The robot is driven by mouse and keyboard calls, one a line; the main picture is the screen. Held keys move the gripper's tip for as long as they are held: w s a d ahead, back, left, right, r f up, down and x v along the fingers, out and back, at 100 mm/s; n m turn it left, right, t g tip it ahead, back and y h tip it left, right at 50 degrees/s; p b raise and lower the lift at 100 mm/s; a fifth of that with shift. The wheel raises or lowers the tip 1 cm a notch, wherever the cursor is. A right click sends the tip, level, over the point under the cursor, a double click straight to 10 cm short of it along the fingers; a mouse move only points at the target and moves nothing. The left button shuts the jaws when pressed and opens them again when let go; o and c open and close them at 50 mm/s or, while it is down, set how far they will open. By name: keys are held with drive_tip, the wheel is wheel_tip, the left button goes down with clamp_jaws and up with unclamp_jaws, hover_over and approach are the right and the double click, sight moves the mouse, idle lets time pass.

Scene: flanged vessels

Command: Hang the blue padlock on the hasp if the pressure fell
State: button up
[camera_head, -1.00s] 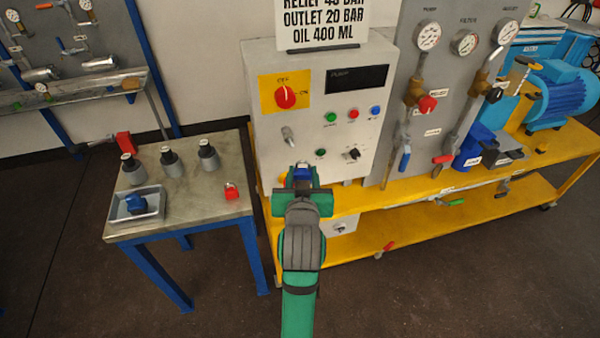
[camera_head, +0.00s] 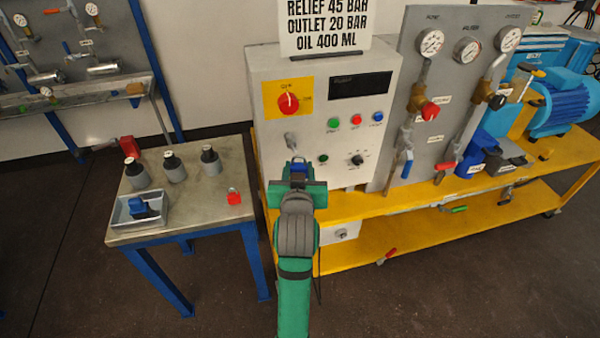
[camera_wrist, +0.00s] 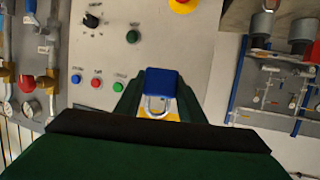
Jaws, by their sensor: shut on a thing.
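My gripper (camera_head: 300,177) is shut on the blue padlock (camera_head: 300,169), in front of the grey control cabinet (camera_head: 318,110). In the wrist view the padlock (camera_wrist: 161,83) sits between the fingertips, its metal shackle clear of the blue body. The pressure gauges (camera_head: 431,42) are too small to read. The cabinet display (camera_head: 360,85) is dark, its text illegible.
A red-on-yellow rotary switch (camera_head: 288,103) is above the fitting. Valves and a blue motor (camera_head: 560,103) stand right.

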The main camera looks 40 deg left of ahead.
drive_tip(key=w+a+f, duration=0.1)
drive_tip(key=w+a, duration=0.3)
drive_tip(key=shift+a+f, duration=0.15)
drive_tip(key=shift+a, duration=0.1)
idle(0.8)
drive_tip(key=shift+s, duration=0.1)
idle(0.4)
drive_tip(key=o, duration=1.1)
drive_tip(key=shift+o, duration=0.2)
